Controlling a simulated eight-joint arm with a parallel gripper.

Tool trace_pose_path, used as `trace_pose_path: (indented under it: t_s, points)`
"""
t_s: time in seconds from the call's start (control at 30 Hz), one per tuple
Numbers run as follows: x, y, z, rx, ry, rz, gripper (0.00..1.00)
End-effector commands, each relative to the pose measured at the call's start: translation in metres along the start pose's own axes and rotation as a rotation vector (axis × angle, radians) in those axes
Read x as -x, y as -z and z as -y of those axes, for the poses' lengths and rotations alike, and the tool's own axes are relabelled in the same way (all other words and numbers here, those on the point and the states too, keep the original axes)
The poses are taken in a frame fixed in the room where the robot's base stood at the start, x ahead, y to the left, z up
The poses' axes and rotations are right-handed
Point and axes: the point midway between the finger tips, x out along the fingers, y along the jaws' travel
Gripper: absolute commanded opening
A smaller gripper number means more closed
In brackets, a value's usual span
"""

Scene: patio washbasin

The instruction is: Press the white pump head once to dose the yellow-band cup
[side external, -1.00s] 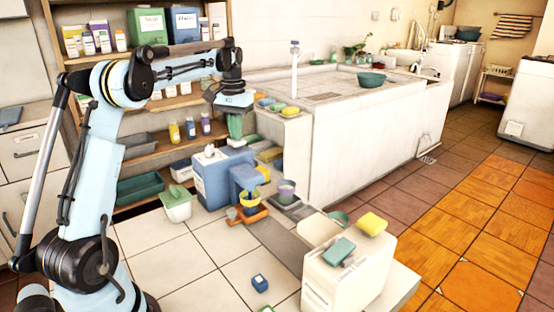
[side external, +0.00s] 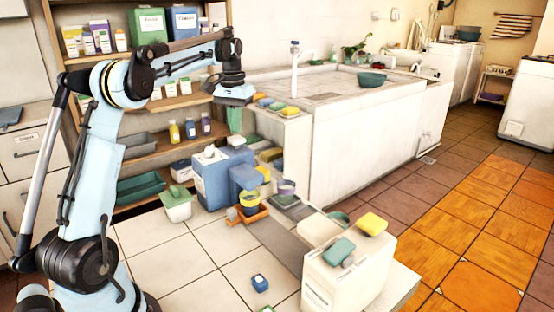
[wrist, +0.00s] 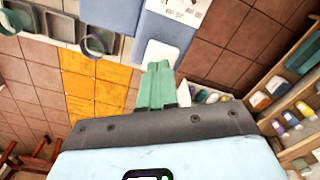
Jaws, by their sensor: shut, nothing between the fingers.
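The white pump head (side external: 210,151) sits on top of the blue dispenser (side external: 212,182) in the side external view. A white piece that looks like the pump head (wrist: 160,53) shows just past my fingertips in the wrist view. The yellow-band cup (side external: 249,198) stands under the dispenser's blue spout block, on an orange tray (side external: 251,215). My gripper (side external: 234,131) points down with its green fingers shut and empty. In the side external view it appears above and to the right of the pump head, apart from it. In the wrist view the green fingers (wrist: 158,66) are together.
A purple-banded cup (side external: 287,188) stands right of the dispenser. Shelves with bottles (side external: 190,130) are behind, and the white washbasin (side external: 345,130) is to the right. Floor tiles in front are mostly clear.

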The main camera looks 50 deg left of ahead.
Motion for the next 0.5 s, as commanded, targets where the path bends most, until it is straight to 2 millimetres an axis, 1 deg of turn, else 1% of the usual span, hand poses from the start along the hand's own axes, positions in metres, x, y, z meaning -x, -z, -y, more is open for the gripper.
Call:
trace_pose_path:
  t_s: [0.17, 0.5]
  points:
    - [0.007, 0.0, 0.0, 0.0, 0.0, 0.0, 0.0]
    - [0.038, 0.0, 0.0, 0.0, 0.0, 0.0, 0.0]
